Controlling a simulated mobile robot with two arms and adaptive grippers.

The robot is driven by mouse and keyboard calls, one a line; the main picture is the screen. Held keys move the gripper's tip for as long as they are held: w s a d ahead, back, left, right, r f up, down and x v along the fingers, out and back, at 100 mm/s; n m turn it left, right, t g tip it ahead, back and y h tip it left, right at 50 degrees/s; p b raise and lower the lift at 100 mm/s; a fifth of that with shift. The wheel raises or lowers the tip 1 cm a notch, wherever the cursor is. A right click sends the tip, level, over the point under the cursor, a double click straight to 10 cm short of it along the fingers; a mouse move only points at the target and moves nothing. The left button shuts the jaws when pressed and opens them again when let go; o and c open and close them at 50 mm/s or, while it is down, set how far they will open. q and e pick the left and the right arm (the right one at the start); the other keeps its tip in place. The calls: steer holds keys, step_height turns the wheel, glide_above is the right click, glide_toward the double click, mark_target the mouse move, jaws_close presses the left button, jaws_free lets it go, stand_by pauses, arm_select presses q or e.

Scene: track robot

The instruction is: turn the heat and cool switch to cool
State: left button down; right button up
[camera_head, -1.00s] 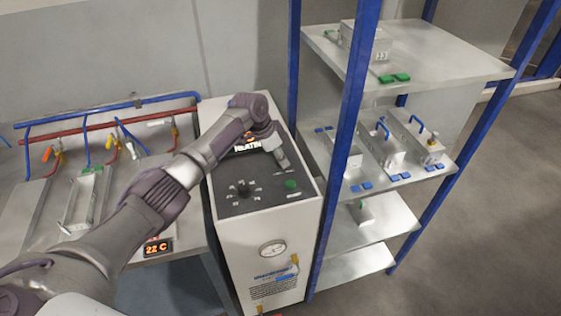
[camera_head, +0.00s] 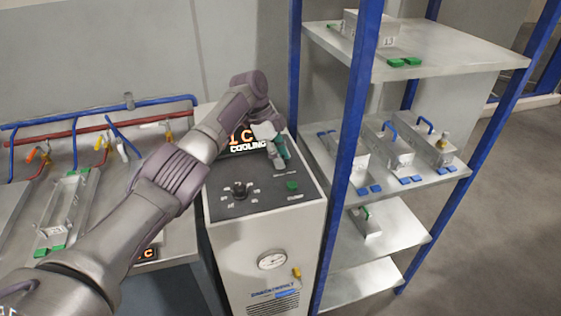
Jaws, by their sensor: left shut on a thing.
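The white heating and cooling unit (camera_head: 262,235) stands between the bench and the shelf rack. Its black top panel (camera_head: 262,200) carries a display (camera_head: 246,141) with orange characters and the word "COOLING". My left arm reaches in from the left, and my left gripper (camera_head: 279,158) points down at the panel's back right, just right of the display. It is shut on the heat and cool switch, which the fingers hide. My right gripper is not in view.
A black dial (camera_head: 240,191) and a green button (camera_head: 292,185) sit nearer the panel's front. A blue-posted rack (camera_head: 430,60) stands close on the right. The left bench has red and blue pipes (camera_head: 100,110) behind it. Open floor (camera_head: 500,200) lies far right.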

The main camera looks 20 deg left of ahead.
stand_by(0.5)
arm_select(q)
steer(key=c, duration=0.8)
jaws_free()
steer(key=shift+o, duration=0.2)
steer(key=shift+r, duration=0.1)
steer(key=v, duration=1.1)
steer(key=shift+r, duration=0.35)
steer(key=shift+w+a, duration=0.1)
